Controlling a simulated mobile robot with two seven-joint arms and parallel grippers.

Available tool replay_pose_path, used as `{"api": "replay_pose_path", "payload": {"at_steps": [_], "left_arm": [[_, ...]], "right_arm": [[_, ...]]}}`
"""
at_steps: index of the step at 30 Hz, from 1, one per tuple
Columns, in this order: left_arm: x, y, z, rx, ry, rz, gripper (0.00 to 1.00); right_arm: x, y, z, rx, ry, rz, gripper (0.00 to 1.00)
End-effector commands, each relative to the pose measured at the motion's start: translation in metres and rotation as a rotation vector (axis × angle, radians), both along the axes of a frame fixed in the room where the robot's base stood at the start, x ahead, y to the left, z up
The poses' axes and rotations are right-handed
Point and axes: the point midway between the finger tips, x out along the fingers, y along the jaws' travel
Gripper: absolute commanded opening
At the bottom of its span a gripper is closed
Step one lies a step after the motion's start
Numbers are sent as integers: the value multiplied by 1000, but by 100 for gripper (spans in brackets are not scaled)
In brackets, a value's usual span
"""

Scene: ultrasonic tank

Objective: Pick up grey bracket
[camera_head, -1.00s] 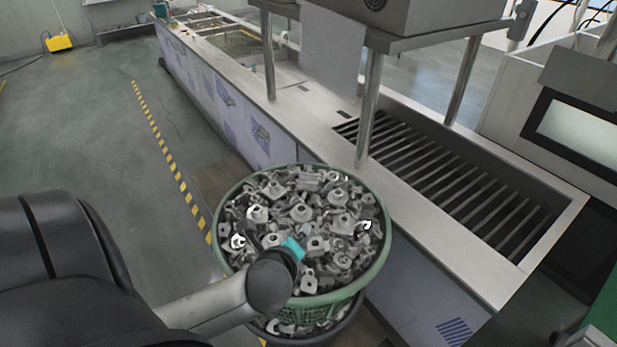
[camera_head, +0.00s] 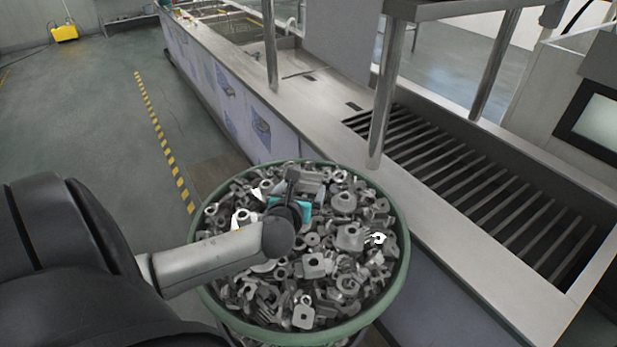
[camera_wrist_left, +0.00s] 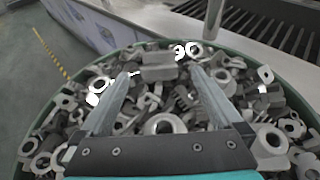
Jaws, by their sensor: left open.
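Many grey metal brackets (camera_head: 315,265) with holes lie in a heap in the green basket (camera_head: 402,240); which one is meant I cannot tell. My left gripper (camera_head: 293,183) is over the far part of the heap, partly hidden behind its own wrist. In the left wrist view the gripper (camera_wrist_left: 160,78) shows two fingers spread apart with nothing held between them. A blocky grey bracket (camera_wrist_left: 158,68) lies between and just beyond the fingertips there. A ring-shaped bracket (camera_wrist_left: 165,124) lies nearer the palm. Whether the fingers touch any piece I cannot tell. My right gripper is out of view.
The basket's green rim surrounds the heap. A long metal tank bench (camera_head: 330,110) runs behind it, with upright posts (camera_head: 384,105) and a slatted trough (camera_head: 480,180) at right. Open floor (camera_head: 100,120) with yellow-black tape lies at left.

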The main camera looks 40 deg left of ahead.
Motion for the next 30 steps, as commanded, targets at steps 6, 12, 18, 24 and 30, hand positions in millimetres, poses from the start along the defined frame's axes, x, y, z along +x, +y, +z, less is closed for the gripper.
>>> {"api": "replay_pose_path", "payload": {"at_steps": [6, 12, 18, 24, 30], "left_arm": [[29, 16, -15, -2, -1, 3, 100], [42, 23, -21, -2, 0, 1, 100], [50, 30, -25, -2, -1, 3, 100], [69, 44, -36, -4, -1, 4, 100], [81, 50, -41, -3, -1, 1, 100]], "right_arm": [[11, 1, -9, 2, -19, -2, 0], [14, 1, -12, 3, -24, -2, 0], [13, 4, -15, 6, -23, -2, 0], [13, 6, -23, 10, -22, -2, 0], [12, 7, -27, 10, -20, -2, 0]]}}
